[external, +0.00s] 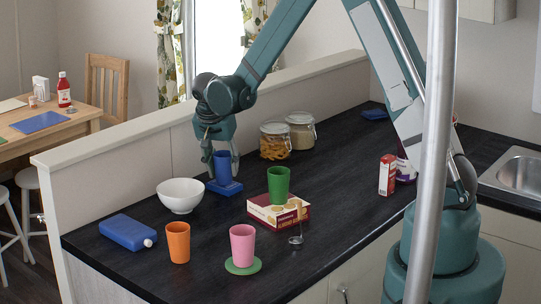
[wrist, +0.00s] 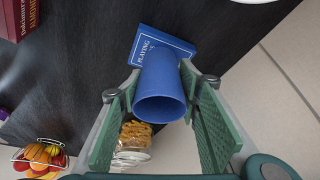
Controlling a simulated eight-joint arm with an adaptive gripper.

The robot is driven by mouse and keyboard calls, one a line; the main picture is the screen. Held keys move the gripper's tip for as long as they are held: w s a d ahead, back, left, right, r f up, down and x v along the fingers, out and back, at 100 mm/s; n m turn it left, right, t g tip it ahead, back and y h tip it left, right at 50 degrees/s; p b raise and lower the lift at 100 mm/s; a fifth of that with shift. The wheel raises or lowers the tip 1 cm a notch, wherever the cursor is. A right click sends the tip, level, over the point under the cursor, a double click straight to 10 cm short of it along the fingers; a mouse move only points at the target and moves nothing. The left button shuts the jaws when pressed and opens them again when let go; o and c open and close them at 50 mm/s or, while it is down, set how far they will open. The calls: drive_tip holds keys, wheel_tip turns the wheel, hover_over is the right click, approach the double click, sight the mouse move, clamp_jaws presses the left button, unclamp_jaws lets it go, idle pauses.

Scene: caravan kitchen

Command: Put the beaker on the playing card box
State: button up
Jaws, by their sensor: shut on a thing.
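The blue beaker (external: 222,168) is upright between the fingers of my gripper (external: 221,158), at the back of the dark counter. In the wrist view the beaker (wrist: 160,92) sits between the two green finger pads of my gripper (wrist: 158,88), its open rim towards the camera. The blue playing card box (external: 228,189) lies flat on the counter directly below the beaker. In the wrist view the box (wrist: 146,42) shows past the beaker's far end, partly covered by it. I cannot tell whether the beaker's base touches the box or is just above it.
A white bowl (external: 180,195) stands close left of the box. A green beaker (external: 278,183) stands on a red-and-cream carton (external: 262,213) to the right. Orange (external: 178,243) and pink (external: 242,243) beakers stand in front. Glass jars (external: 275,140) are behind, by the low wall.

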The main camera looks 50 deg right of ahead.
drive_tip(key=shift+f, duration=0.2)
drive_tip(key=o, duration=0.9)
drive_tip(key=shift+r, duration=0.25)
drive_tip(key=shift+v, duration=5.95)
